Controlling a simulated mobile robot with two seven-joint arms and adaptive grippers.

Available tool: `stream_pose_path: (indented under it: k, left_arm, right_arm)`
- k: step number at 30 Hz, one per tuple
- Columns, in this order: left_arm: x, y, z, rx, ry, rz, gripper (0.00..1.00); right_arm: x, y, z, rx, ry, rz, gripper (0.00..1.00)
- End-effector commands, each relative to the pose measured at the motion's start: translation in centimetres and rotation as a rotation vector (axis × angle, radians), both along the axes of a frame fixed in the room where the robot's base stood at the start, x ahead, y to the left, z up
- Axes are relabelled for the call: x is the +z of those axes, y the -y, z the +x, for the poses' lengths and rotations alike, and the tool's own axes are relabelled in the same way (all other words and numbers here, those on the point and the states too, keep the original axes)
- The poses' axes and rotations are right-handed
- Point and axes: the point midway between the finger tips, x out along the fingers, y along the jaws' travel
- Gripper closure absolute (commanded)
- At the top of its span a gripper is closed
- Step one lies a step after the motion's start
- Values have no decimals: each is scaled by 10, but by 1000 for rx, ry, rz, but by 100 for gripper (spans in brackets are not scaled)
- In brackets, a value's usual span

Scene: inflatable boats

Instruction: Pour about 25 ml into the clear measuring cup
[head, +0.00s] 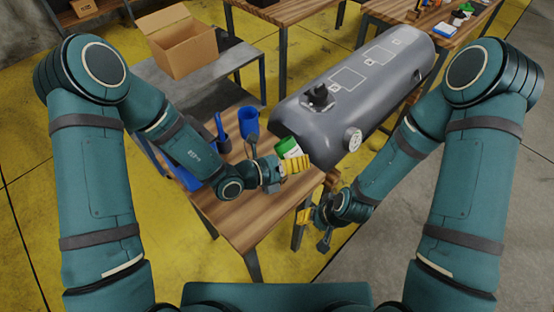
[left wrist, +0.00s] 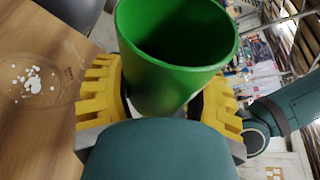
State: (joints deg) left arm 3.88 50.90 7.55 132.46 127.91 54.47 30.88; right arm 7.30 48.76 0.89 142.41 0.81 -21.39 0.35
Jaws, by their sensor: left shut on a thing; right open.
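My left gripper (head: 291,167) is shut on a green and white container (head: 288,148), held above the wooden table and tilted. In the left wrist view the green container (left wrist: 170,75) is between the yellow fingers, its wide mouth open and its inside dark. A faint clear round outline, seemingly the clear measuring cup (left wrist: 52,98), is on the wooden surface at the left of that view. Several white bits show in or behind it; I cannot tell which. I cannot make out the cup in the head view. My right gripper (head: 308,217) is open and empty, beside the table's right edge.
A blue cup (head: 248,122) and other blue items (head: 187,178) stand on the wooden table (head: 252,212). A large grey tank (head: 360,88) with a gauge lies behind it. A cardboard box (head: 181,45) sits on a grey bench at the back left.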

Motion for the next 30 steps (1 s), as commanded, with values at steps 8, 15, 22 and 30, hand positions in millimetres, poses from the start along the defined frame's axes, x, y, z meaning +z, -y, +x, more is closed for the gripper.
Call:
stream_pose_path:
  k: [8, 15, 22, 30]
  left_arm:
    - [-4, 3, -2, 0, -101, -104, 79]
    - [-6, 3, -2, 0, -149, -152, 79]
    - [-6, 3, -3, -1, -177, -180, 79]
    - [-4, 3, -3, 0, -218, -222, 79]
  right_arm:
    - [-5, 0, -2, 4, -5, 1, 53]
    - [-8, -1, -3, 6, -7, 2, 53]
    - [-10, -1, -4, 8, -9, 2, 53]
    - [-11, -1, -4, 8, -10, 2, 53]
